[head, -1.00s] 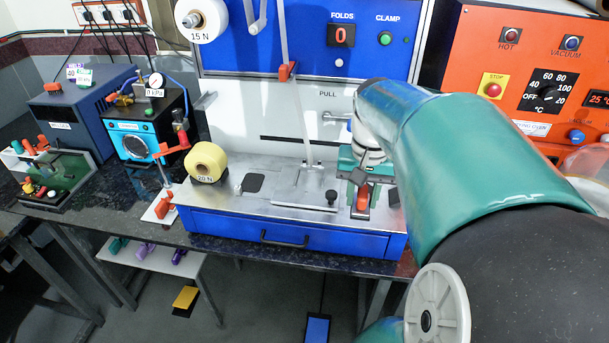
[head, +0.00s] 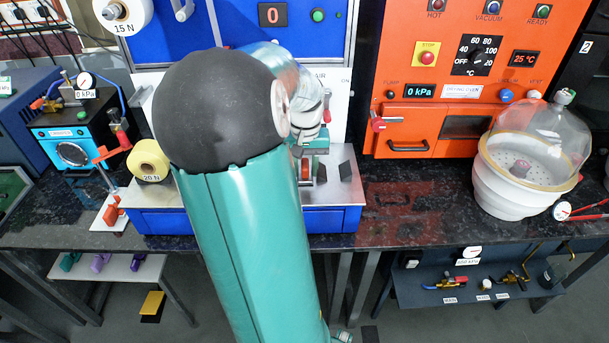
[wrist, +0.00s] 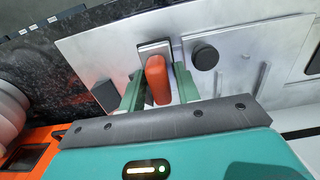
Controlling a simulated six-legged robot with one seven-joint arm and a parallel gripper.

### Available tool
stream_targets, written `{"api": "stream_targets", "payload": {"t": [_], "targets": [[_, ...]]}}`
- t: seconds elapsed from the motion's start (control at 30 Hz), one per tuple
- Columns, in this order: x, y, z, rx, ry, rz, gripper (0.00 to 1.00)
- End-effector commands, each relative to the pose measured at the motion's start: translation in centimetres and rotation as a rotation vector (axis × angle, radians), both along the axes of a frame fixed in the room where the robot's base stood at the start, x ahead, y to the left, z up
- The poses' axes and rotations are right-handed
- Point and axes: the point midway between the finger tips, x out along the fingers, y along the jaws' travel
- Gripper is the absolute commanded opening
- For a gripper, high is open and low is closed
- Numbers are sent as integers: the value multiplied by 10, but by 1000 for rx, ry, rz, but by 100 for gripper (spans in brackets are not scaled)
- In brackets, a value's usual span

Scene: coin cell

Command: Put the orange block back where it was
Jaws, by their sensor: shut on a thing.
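The orange block (wrist: 157,80) stands between the two green fingers of my gripper (wrist: 158,90) in the wrist view. My gripper is shut on it, low over the metal plate (wrist: 230,85). A grey metal piece (wrist: 154,48) lies right at the block's far end; I cannot tell whether they touch. In the head view my gripper (head: 312,165) is at the right part of the plate, and a small orange part of the block (head: 305,171) shows. My arm hides much of the plate there.
A black knob (wrist: 204,55) and a dark pad (wrist: 105,96) flank the gripper on the plate. The orange oven (head: 440,90) and a glass-domed white vessel (head: 525,165) stand right. Dark worktop between is clear.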

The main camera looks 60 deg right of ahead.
Motion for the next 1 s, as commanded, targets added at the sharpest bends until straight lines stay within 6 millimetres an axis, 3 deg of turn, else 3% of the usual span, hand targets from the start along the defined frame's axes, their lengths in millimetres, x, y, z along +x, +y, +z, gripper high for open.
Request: {"api": "stream_targets", "payload": {"t": [0.3,0.67,0.7,0.73,1.0], "targets": [[2,-4,-35,1,0,-2,14],[2,-4,-39,0,-1,-1,14],[2,-4,-40,0,-1,-1,34],[2,-4,-40,0,-1,-1,40],[2,-4,-39,0,-1,-1,41]]}}
